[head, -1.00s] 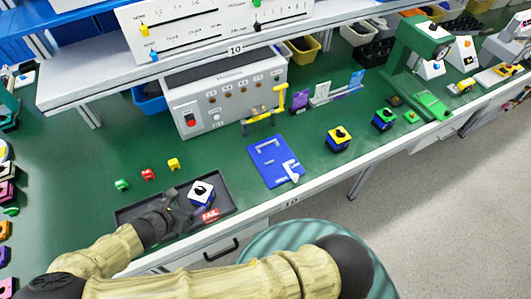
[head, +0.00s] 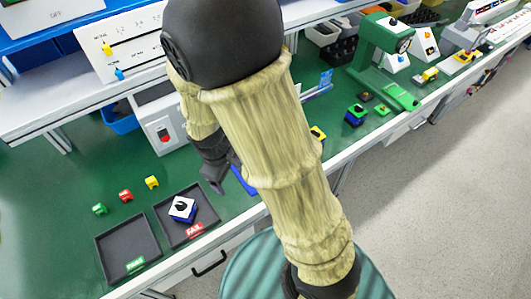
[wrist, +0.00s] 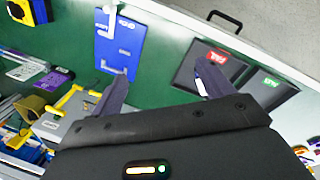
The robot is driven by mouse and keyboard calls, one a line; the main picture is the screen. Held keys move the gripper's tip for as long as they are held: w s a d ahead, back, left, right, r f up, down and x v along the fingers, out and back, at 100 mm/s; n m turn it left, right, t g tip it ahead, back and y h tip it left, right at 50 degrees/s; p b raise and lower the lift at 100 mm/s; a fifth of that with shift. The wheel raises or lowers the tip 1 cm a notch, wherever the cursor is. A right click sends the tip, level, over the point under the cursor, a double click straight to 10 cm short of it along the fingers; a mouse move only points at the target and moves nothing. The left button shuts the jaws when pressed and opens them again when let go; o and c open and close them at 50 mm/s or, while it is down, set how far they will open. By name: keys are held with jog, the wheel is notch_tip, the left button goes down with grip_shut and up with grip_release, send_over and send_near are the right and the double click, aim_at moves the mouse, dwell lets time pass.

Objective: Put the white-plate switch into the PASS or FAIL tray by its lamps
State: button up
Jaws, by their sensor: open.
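The white-plate switch (head: 183,209), a blue body with a white top and dark knob, sits inside the FAIL tray (head: 204,213), the right one of two dark trays. The PASS tray (head: 122,239) to its left is empty. My gripper (head: 217,186) is right of and behind the FAIL tray, apart from the switch. In the wrist view my gripper (wrist: 160,82) is open with nothing between its fingers. There the FAIL tray (wrist: 228,72) lies behind the right finger, which hides most of the switch (wrist: 198,66).
A blue fixture plate (wrist: 118,48) lies beside the FAIL tray. Green, red (head: 126,195) and yellow small blocks lie behind the trays. Other switches (head: 355,115) stand further right.

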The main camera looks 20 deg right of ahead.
jog(key=s+d+r+m+t+y, duration=0.1)
jog(key=s+d+r+m, duration=0.2)
jog(key=d+r+m, duration=0.4)
jog(key=shift+s+d+r+m+t, duration=0.2)
jog(key=shift+d+r+m+t, duration=0.15)
jog(key=shift+d+m, duration=0.85)
